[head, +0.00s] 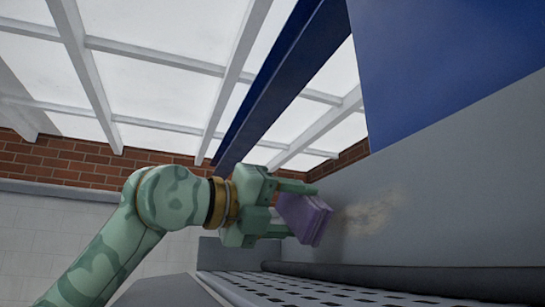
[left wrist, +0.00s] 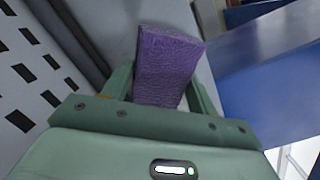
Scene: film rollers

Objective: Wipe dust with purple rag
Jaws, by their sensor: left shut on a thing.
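The purple rag (head: 304,217) is a folded block held between the fingers of my left gripper (head: 296,207), which is shut on it. In the left wrist view the rag (left wrist: 166,62) stands out between the two green fingers of the left gripper (left wrist: 160,98). A tan, smudged dust patch (head: 372,211) is on the grey upright panel (head: 455,175), just right of the rag in the head view. I cannot tell whether the rag touches the panel. The dust patch cannot be made out in the left wrist view. My right gripper is in neither view.
A perforated grey metal surface (head: 300,289) and a dark roller (head: 400,275) lie below the panel. A blue panel (head: 440,60) and a blue beam (head: 275,75) stand above. A brick and white-tiled wall (head: 60,165) is behind. The space left of the arm is open.

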